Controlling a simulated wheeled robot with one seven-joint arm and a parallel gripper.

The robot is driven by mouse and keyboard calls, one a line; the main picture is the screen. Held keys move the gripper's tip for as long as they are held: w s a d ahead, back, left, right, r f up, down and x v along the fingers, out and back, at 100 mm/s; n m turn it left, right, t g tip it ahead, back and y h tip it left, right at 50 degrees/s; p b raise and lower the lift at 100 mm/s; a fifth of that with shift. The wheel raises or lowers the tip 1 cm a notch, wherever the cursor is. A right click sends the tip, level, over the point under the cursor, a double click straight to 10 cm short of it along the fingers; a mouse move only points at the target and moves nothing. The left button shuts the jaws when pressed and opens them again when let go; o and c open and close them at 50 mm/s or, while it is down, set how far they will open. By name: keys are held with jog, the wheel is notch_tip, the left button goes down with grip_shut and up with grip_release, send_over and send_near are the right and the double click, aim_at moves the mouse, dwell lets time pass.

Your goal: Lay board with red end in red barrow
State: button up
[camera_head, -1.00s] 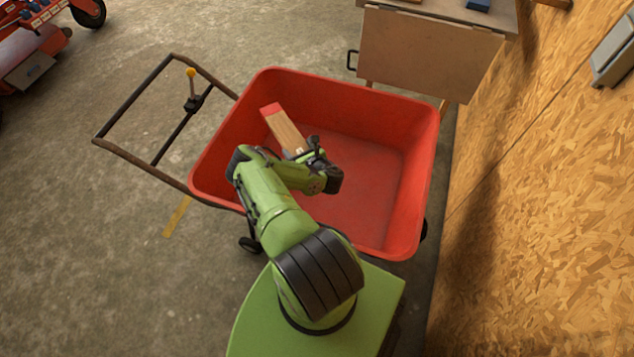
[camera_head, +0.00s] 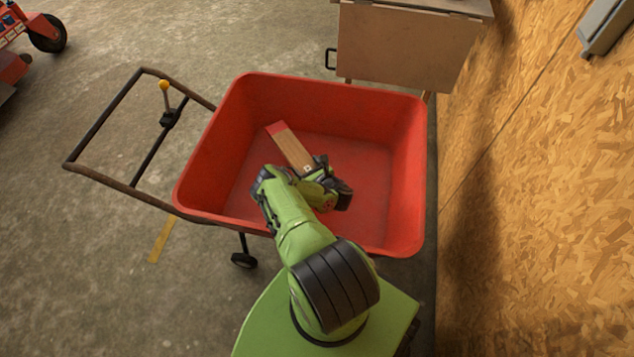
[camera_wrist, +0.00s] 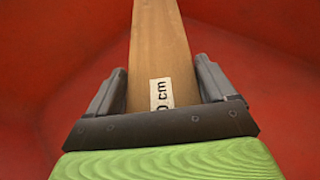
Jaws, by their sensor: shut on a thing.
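The red barrow (camera_head: 400,120) stands in front of me, its tray open at the top. The wooden board (camera_head: 293,151) has a red end at its far upper left and sits over the inside of the tray. My gripper (camera_head: 318,172) is shut on the board near its near end. The red tray fills the background there. I cannot tell whether the board touches the tray floor.
A wooden cabinet or table (camera_head: 405,45) stands behind the barrow. A chipboard wall (camera_head: 550,200) closes off the right side.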

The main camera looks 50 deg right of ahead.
jog(key=shift+f+b, duration=1.2)
jog(key=shift+f, duration=2.5)
jog(key=shift+f, duration=0.1)
jog(key=o, duration=1.1)
jog(key=shift+c, duration=0.2)
